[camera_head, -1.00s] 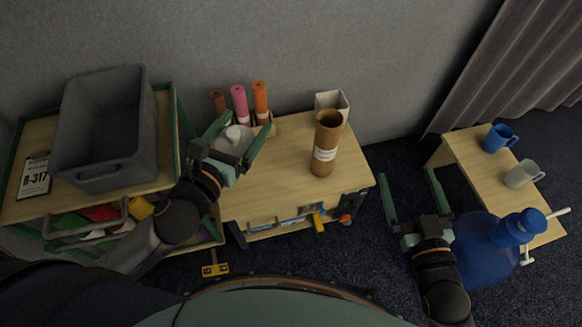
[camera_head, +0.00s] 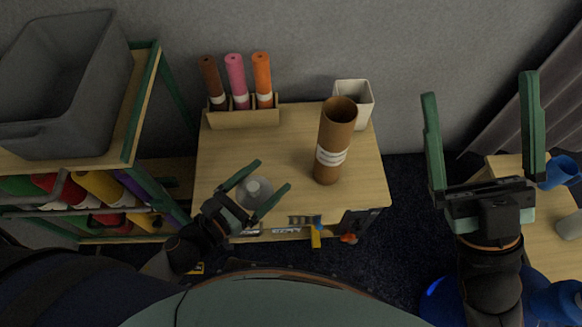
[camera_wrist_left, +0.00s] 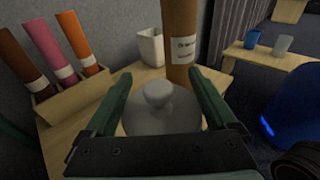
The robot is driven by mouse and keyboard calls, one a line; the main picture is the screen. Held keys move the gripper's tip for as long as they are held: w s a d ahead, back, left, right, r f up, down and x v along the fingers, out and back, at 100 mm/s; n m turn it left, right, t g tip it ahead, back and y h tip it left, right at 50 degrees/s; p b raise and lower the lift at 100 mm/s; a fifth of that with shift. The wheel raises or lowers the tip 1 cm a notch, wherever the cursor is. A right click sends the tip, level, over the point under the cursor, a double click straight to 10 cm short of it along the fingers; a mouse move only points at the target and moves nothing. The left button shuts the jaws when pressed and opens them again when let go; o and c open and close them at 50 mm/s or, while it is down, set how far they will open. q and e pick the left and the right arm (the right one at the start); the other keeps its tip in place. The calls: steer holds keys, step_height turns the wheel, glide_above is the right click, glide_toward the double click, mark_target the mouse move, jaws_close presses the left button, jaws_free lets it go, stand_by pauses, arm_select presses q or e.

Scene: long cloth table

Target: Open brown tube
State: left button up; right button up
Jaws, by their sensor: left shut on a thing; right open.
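The brown tube (camera_head: 337,125) stands upright on the wooden table, with a white label band; its top shows as an open, hollow end in the head view. It also shows behind my fingers in the left wrist view (camera_wrist_left: 181,35). My left gripper (camera_head: 268,183) is shut on a pale round lid (camera_head: 254,193) with a knob, which shows between the fingers in the wrist view (camera_wrist_left: 158,95). The gripper is at the table's front left, apart from the tube. My right gripper (camera_head: 480,100) is open and empty, raised right of the table.
A rack (camera_head: 240,117) with dark brown, pink and orange rolls stands at the table's back left. A white open container (camera_head: 358,98) is behind the tube. A shelf with a grey bin (camera_head: 65,95) stands at left. Blue and grey mugs are at far right.

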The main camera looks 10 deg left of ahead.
arm_select(q)
steer(key=w+f+b, duration=0.2)
steer(key=w+f, duration=0.2)
steer(key=w, duration=0.6)
steer(key=b, duration=0.3)
glide_above(286, 165)
steer(key=f, duration=0.5)
steer(key=shift+s+f, duration=0.15)
steer(key=shift+s, duration=0.15)
steer(key=f, duration=0.1)
steer(key=f+b, duration=0.2)
steer(key=f, duration=0.1)
steer(key=shift+w, duration=0.35)
steer(key=shift+r, duration=0.15)
arm_select(e)
step_height(286, 165, down, 7)
steer(key=shift+a+f+m, duration=0.2)
steer(key=shift+a+m, duration=0.1)
steer(key=shift+a, duration=0.1)
arm_select(q)
steer(key=shift+f+b, duration=0.55)
steer(key=shift+f, duration=0.05)
arm_select(e)
steer(key=shift+w+f+g, duration=0.1)
steer(key=shift+f+g, duration=0.2)
steer(key=shift+f, duration=0.3)
arm_select(q)
steer(key=shift+f, duration=0.1)
arm_select(e)
steer(key=shift+f, duration=0.1)
